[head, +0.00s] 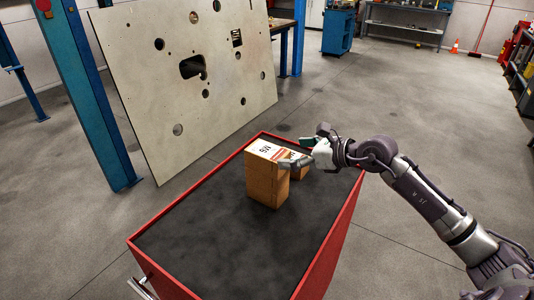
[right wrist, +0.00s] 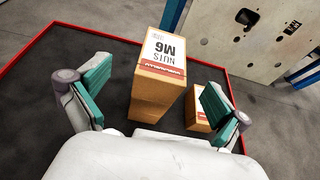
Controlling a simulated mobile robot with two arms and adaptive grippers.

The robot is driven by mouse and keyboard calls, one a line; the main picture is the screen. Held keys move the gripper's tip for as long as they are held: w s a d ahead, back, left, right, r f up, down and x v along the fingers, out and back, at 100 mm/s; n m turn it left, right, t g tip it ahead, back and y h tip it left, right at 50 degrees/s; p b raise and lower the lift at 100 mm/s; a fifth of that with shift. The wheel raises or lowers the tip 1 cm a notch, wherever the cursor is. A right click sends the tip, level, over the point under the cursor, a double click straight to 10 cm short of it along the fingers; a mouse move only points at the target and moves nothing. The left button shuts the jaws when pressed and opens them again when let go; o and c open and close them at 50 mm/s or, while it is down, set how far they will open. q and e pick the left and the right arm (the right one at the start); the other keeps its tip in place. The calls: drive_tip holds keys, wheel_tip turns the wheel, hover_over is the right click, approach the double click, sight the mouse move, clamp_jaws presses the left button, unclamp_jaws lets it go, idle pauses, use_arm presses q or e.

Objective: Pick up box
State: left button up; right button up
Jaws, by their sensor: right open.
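A tall cardboard box (head: 262,183) with a white top label stands upright on the black top of a red-rimmed cart (head: 190,257). In the right wrist view the box (right wrist: 158,85) reads "M6 NUTS" and stands ahead, between the lines of the fingers. A smaller box (right wrist: 201,119) stands beside it, partly hidden by the right-hand finger; in the head view it is mostly behind the gripper. My right gripper (head: 298,151) is open, with teal finger pads, close to the right side of the tall box. I cannot tell whether it touches. My left gripper is not in view.
The cart's raised red rim (head: 188,199) surrounds the top; its near and left parts are clear. A large pale panel with holes (head: 150,80) leans behind it, by a blue post (head: 88,95). A blue cabinet (head: 338,30) and a shelf stand farther back. The floor on the right is open.

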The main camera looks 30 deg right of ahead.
sight(271, 151)
drive_tip(key=x, duration=0.3)
drive_tip(key=shift+w+r+p, duration=0.1)
drive_tip(key=shift+p, duration=0.25)
drive_tip(key=shift+w+a, duration=0.2)
drive_tip(key=shift+w, duration=0.1)
drive_tip(key=shift+d+p+x, duration=0.2)
drive_tip(key=shift+p+x, duration=0.9)
drive_tip(key=x, duration=0.2)
drive_tip(key=shift+w+f+p, duration=0.3)
drive_tip(key=shift+f+p, duration=0.05)
drive_tip(key=shift+w+a+f, duration=0.15)
drive_tip(key=shift+w+f, duration=0.1)
drive_tip(key=shift+s, duration=0.1)
drive_tip(key=shift+c, duration=1.7)
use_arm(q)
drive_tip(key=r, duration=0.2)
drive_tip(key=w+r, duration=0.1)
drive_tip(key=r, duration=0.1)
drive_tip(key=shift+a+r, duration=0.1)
use_arm(e)
drive_tip(key=shift+s, duration=0.1)
drive_tip(key=c, duration=1.3)
